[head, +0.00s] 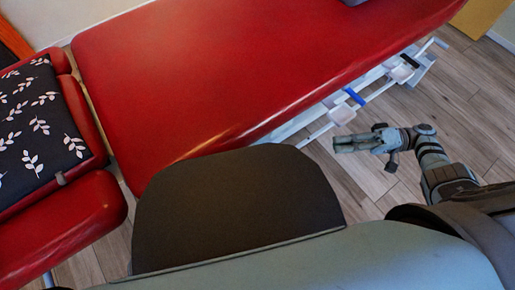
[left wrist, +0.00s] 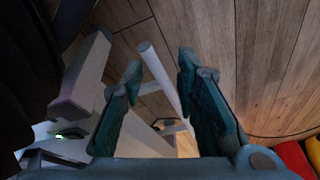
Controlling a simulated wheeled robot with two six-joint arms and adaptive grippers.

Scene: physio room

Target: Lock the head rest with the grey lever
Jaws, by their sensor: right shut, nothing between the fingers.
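The red head rest (head: 70,230) is at the left of the head view, with a gap between it and the long red couch top (head: 240,75). In the left wrist view a pale grey round bar (left wrist: 160,78), which looks like the grey lever, slants beneath the couch. My left gripper (left wrist: 160,64) is open, its two teal fingers on either side of the bar in the picture. I cannot tell whether they touch it. The left gripper is hidden in the head view. My right gripper (head: 340,144) is shut and empty, over the floor beside the couch.
A black cushion with white leaves (head: 38,125) lies on the head rest. White frame parts (head: 342,113) with a blue piece show under the couch edge. A pale frame beam (left wrist: 82,80) is left of my left fingers. Wooden floor (head: 465,110) is clear at the right.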

